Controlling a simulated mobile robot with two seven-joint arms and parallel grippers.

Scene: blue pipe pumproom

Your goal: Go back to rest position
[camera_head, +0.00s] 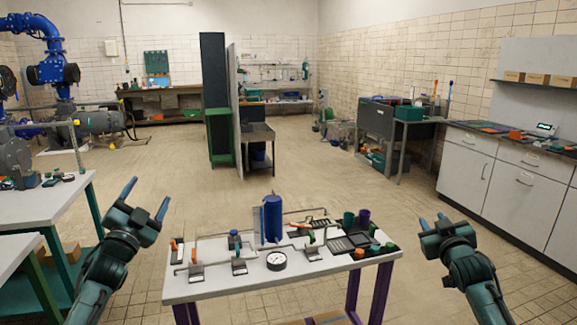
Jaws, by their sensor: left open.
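My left gripper (147,197) is at the left of the head view, beside and apart from the left end of the white work table (215,288). Its blue fingers point up and stand wide apart, with nothing between them. My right gripper (432,219) is at the right, off the table's right end over the floor. Its two fingertips show apart, with nothing between them. Neither gripper touches anything that I can see.
The table holds a blue cylinder (272,219), a round gauge (276,261), thin pipework and dark trays. A white bench (50,203) stands at left, and grey cabinets (463,167) line the right. Tiled floor (330,170) is open beyond the table.

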